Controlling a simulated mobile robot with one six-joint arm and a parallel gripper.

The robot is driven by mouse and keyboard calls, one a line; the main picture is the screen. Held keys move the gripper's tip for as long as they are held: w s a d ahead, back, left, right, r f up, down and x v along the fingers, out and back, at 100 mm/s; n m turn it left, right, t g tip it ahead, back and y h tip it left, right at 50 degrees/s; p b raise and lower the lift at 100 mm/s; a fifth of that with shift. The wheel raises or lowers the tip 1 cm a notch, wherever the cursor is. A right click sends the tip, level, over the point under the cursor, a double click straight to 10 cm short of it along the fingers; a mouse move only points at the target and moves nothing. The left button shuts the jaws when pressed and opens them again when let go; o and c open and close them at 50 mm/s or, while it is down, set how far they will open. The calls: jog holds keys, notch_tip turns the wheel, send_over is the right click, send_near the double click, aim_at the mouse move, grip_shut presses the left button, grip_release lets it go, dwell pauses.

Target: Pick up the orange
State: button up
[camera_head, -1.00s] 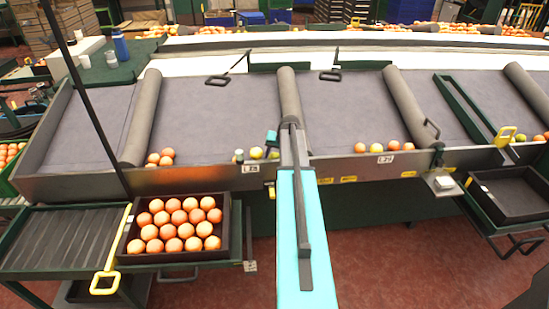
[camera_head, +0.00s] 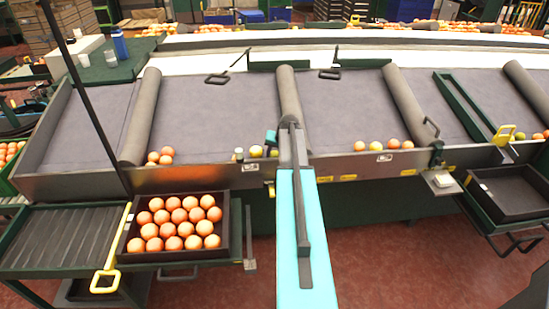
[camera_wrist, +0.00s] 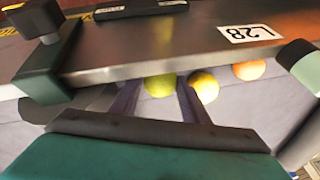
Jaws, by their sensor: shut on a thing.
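My gripper (camera_wrist: 158,98) reaches over the metal front wall of the sorting table, with one dark finger on each side of a yellow-green fruit (camera_wrist: 160,86). It is shut on this fruit, which still appears low, near the wall. A yellow fruit (camera_wrist: 204,86) lies close beside the right finger, and an orange (camera_wrist: 249,70) lies farther right. In the head view my arm hides most of the gripper.
The metal front wall (camera_wrist: 180,48) with its L28 label (camera_wrist: 249,33) runs close to the fingers. A crate (camera_head: 229,240) full of oranges stands at lower left, and an empty black tray (camera_head: 515,190) at right. Grey rollers (camera_head: 290,95) divide the table.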

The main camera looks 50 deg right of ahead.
aim_at(276, 154)
jog(key=shift+r, duration=0.1)
jog(key=shift+r+b, duration=1.25)
jog(key=shift+r, duration=3.7)
jog(key=shift+r, duration=0.1)
jog(key=s+d+r+p, duration=0.1)
jog(key=s+d+r, duration=0.1)
jog(key=d, duration=0.1)
jog(key=s+d+r+p, duration=0.2)
jog(key=d+r, duration=0.1)
jog(key=s+d+r+p, duration=0.1)
jog(key=s+d+r, duration=0.1)
jog(key=s+d, duration=0.1)
jog(key=shift+r, duration=0.2)
jog(key=s+d+f+b, duration=0.1)
jog(key=s+d+f, duration=0.3)
jog(key=s+d, duration=0.3)
jog(key=shift+d+f+b, duration=0.3)
jog(key=shift+d+f, duration=0.05)
jog(key=shift+d, duration=0.45)
